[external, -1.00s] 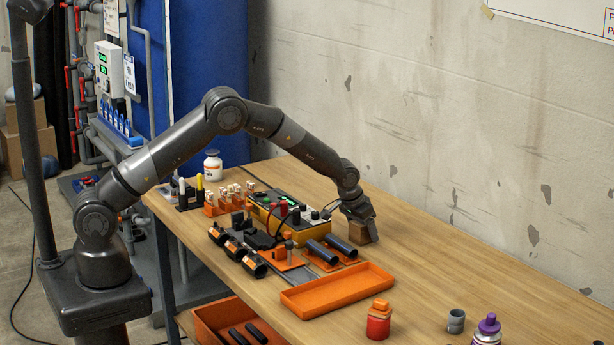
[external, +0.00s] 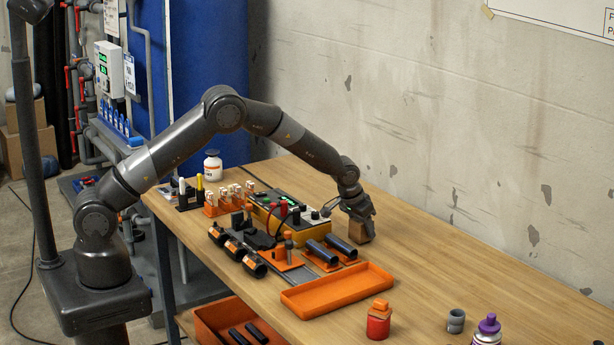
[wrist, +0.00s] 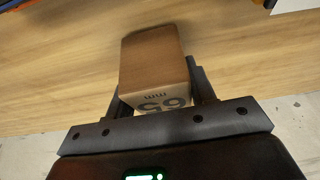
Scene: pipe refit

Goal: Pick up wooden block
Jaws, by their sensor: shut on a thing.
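The wooden block (wrist: 155,62) is brown, with a paler face marked "65 mm" in the wrist view. It also shows in the external view (external: 359,233), on or just above the tabletop beside the yellow-edged instrument box. My gripper (wrist: 157,88) is shut on the block, one finger on each side of it. In the external view my gripper (external: 359,212) points down over the block and hides its upper part. I cannot tell whether the block touches the table.
The wooden table (external: 450,275) is clear to the right of the block. The instrument box (external: 290,220) and dark cylinders on orange holders (external: 328,262) stand close on the left. An empty orange tray (external: 337,291) lies in front. A red bottle (external: 378,320) stands near the front edge.

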